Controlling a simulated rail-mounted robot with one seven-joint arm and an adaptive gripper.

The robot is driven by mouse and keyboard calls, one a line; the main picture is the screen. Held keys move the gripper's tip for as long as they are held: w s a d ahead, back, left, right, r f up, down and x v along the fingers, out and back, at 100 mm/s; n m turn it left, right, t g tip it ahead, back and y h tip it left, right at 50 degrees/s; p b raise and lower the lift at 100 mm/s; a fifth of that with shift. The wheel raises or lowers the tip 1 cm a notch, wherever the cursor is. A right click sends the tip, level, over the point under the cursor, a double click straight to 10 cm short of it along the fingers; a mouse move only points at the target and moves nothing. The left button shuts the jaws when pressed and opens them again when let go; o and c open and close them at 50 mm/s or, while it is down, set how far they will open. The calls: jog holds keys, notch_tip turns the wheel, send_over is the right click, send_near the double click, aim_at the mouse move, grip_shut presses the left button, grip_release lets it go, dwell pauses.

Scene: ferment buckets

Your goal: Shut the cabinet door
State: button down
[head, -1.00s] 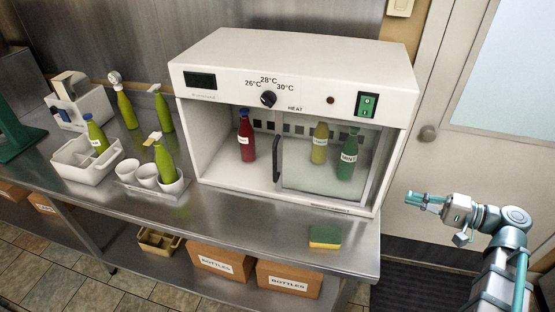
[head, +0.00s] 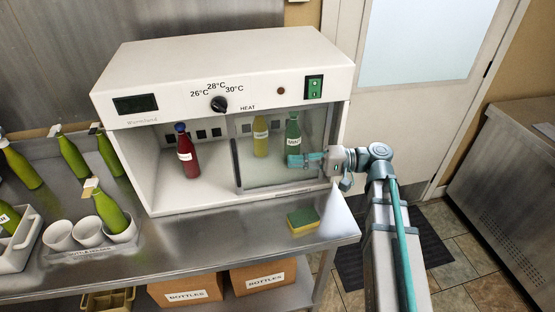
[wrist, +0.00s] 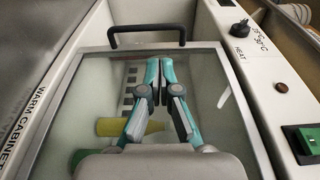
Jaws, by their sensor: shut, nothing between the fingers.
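The white warm cabinet (head: 222,75) stands on the steel bench, with a dial and a green switch on its front. Its framed glass door (head: 262,174) covers the right half of the front opening, and the left half is open. The door's black handle (wrist: 146,34) is at the far edge of the glass in the wrist view. My gripper (head: 291,160) is shut and empty in front of the glass, fingers pointing left. In the wrist view my gripper (wrist: 158,62) lies over the glass, its tips short of the handle. Whether it touches the glass is unclear.
A red bottle (head: 187,152) stands in the open left half. A yellow bottle (head: 261,136) and a green bottle (head: 293,128) stand behind the glass. A sponge (head: 303,220) lies on the bench before the cabinet. Cups (head: 89,230) and bottles stand at left.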

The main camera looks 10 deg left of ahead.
jog(key=s+a+p, duration=0.2)
jog(key=a+p, duration=0.2)
jog(key=a, duration=0.8)
jog(key=shift+a, duration=0.15)
jog(key=shift+s+a, duration=0.1)
